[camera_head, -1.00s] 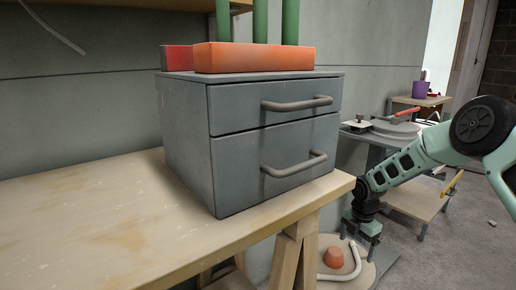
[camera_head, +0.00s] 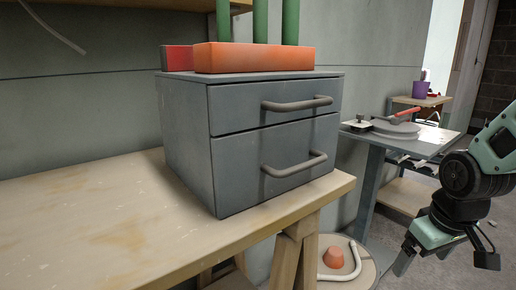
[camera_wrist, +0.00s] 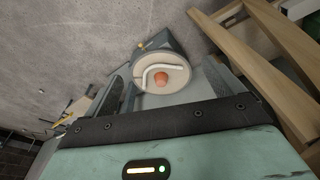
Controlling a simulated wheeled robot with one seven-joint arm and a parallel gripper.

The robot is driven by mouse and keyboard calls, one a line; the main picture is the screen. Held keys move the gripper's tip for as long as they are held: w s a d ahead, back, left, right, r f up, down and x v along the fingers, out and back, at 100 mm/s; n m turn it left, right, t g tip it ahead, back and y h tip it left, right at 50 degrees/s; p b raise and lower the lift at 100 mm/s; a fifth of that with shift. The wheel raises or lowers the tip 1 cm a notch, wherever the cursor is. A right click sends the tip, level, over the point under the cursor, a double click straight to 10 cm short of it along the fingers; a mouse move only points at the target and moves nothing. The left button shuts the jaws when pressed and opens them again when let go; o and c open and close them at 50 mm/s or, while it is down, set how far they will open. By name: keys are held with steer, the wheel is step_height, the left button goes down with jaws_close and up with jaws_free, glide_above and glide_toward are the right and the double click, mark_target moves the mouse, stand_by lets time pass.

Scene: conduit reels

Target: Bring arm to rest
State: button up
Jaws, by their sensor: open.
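My gripper (camera_head: 446,262) shows at the right edge of the head view, below a dark wrist joint. Its two fingers are spread apart with nothing between them, and it hangs over the floor to the right of the workbench. In the wrist view the gripper body fills the bottom, and the fingers (camera_wrist: 165,88) stand apart. A round pale reel (camera_wrist: 178,95) with an orange hub (camera_wrist: 161,78) and a white bent conduit (camera_wrist: 150,71) shows beyond them. The reel also shows low beside the bench in the head view (camera_head: 366,277).
A wooden workbench (camera_head: 90,225) holds a grey drawer cabinet (camera_head: 185,130) with both drawers shut. An orange block (camera_head: 255,58) lies on top. A small table (camera_head: 440,147) with a grey disc (camera_head: 397,129) and a red-handled tool (camera_head: 408,114) stands behind my arm. Floor (camera_wrist: 70,50) is open.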

steer(key=s+a+r+n+g, duration=0.25)
steer(key=s+a+n, duration=0.25)
steer(key=s+a, duration=1.3)
step_height(320, 180, up, 33)
steer(key=w+p, duration=0.1)
steer(key=p, duration=3.1)
steer(key=shift+f+y, duration=0.2)
steer(key=shift+y, duration=0.2)
